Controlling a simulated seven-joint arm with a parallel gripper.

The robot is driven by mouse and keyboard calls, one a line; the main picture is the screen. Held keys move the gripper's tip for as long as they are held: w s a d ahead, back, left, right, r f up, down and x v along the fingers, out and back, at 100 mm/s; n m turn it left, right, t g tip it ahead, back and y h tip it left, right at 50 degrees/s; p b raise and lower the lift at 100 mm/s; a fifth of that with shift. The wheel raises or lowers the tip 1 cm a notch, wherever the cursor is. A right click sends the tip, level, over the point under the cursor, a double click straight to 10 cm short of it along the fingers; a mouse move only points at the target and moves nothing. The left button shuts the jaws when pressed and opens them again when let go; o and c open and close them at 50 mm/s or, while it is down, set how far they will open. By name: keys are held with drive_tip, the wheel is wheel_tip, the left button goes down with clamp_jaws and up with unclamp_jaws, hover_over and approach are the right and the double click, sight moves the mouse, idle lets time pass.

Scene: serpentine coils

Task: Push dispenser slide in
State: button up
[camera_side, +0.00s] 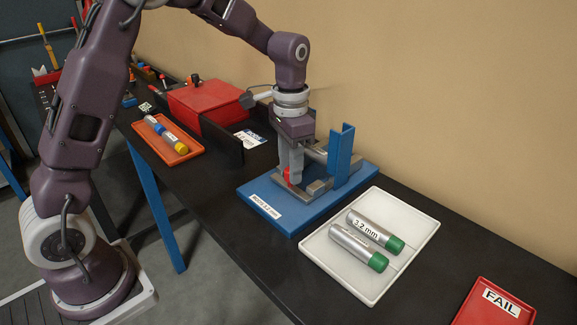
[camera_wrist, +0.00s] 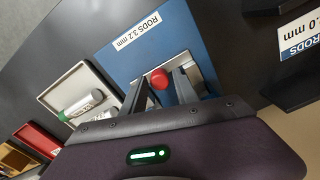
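The dispenser stands on a blue base plate (camera_side: 262,209) labelled for 3.2 mm rods, with a blue upright channel (camera_side: 341,150) at the back. Its metal slide block (camera_side: 317,187) sits low at the front right of the mechanism. A red knob (camera_side: 287,175) shows beside my fingers; in the wrist view the knob (camera_wrist: 159,78) lies between them. My gripper (camera_side: 290,168) points down at the dispenser, its fingers apart on both sides of the knob, seemingly with narrow gaps. My fingers hide part of the slide, so how far it is out is unclear.
A white tray (camera_side: 325,260) with two green-capped metal rods (camera_side: 368,235) is to the right. A red FAIL tray (camera_side: 492,300) is at the lower right. An orange tray (camera_side: 170,152) with a rod and a red bin (camera_side: 205,105) are to the left.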

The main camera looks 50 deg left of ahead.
drive_tip(key=shift+o, duration=0.5)
wheel_tip(320, 180, up, 7)
